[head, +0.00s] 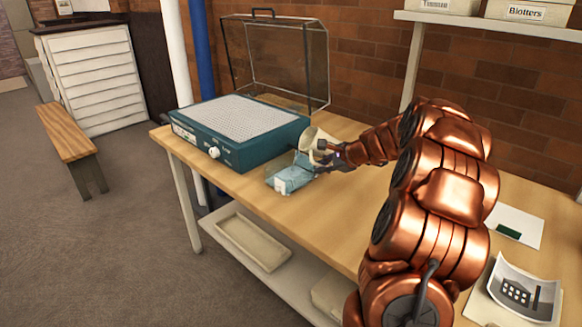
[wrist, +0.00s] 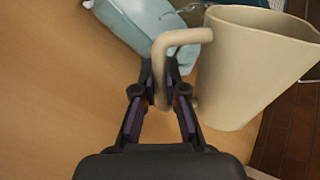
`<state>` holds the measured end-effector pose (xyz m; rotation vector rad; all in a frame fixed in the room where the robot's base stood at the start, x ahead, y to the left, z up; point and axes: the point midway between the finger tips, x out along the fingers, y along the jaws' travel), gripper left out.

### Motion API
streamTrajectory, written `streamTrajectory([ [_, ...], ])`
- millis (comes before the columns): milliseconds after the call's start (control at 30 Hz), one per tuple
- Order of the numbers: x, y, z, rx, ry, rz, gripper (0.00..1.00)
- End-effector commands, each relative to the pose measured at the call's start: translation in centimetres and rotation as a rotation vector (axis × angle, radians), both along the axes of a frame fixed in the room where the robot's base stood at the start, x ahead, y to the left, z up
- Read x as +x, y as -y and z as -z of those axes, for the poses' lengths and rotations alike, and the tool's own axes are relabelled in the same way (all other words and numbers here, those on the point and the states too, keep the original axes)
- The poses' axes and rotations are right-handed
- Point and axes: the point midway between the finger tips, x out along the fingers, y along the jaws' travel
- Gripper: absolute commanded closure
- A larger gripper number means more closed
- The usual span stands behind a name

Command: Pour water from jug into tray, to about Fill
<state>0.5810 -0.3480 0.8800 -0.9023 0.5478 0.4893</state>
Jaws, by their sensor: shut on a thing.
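The cream jug (head: 311,138) is off the table, above its back-left part, and looks tilted. My gripper (head: 328,156) is shut on its handle; the wrist view shows the handle between the fingers (wrist: 162,88) and the jug body (wrist: 235,75) to their right. A pale blue tray-like container (head: 288,181) lies on the table just below and left of the jug. The container also shows at the top of the wrist view (wrist: 135,22). A clear, glassy patch beside it may be water; I cannot tell. The Fill mark and water level are not readable.
A teal unit (head: 240,130) with a perforated top stands behind the container, its clear lid (head: 275,60) raised. A cream tray (head: 252,243) sits on the lower shelf. Papers (head: 515,227) lie on the right; the table's middle is partly free.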

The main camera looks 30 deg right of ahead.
Motion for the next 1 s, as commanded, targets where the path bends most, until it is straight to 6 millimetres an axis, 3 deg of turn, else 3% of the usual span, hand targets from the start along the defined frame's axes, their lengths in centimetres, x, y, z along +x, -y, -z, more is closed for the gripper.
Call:
streamTrajectory([
  [1000, -0.04, 0.22, 0.30, -0.065, 0.000, 0.011, 1.00],
])
